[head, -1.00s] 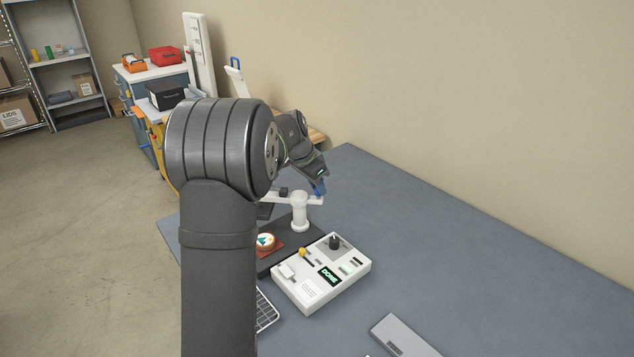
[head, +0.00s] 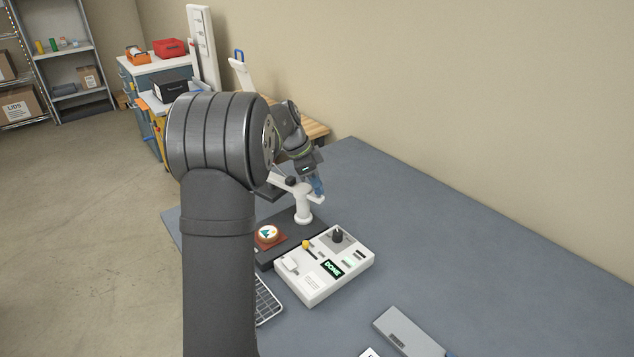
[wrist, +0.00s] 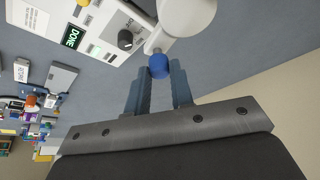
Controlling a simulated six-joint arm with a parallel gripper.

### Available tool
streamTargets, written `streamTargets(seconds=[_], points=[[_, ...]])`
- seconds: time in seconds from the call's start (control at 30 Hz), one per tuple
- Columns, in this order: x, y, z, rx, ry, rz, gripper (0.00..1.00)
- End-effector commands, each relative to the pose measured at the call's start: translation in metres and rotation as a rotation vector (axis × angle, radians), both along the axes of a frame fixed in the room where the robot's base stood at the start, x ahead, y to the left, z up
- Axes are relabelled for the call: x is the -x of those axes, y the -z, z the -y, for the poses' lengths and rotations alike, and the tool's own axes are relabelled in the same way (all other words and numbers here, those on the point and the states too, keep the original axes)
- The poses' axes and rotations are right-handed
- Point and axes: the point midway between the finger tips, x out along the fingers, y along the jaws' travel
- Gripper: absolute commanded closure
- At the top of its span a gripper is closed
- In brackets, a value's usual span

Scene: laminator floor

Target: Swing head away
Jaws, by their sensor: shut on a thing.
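The press's white swing head (head: 282,182) sits across the top of a white post (head: 303,207). A dark block hangs at its left end, clear of the round printed piece (head: 268,233) on its red-brown base. My gripper (head: 317,187) is at the right end of the head. In the wrist view my gripper (wrist: 160,82) is shut on a blue knob (wrist: 159,66) on the head's white arm. The white control box (head: 325,265) shows a green DONE on its display (head: 333,269). My arm hides part of the head's far side.
A wire rack (head: 268,300) stands left of the control box, partly behind my arm. A grey flat box (head: 408,332) lies at the front right. The blue-grey table (head: 450,240) is clear on the right, up to the wall.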

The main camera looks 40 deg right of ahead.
Motion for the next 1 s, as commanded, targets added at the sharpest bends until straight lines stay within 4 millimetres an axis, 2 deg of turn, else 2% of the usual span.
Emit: streamTargets(seconds=[0.3, 0.33, 0.43, 0.77, 0.87, 1.0], points=[[0.0, 0.001, -0.002, -0.004, 0.002, -0.002, 1.0], [0.0, 0.001, -0.002, -0.004, 0.002, -0.002, 0.75], [0.0, 0.001, -0.001, -0.003, 0.001, -0.001, 0.57], [-0.001, -0.002, -0.002, -0.001, 0.0, 0.0, 0.57], [-0.003, -0.011, -0.004, 0.0, 0.001, 0.002, 0.57], [-0.009, -0.036, -0.013, 0.001, 0.0, 0.003, 0.57]])
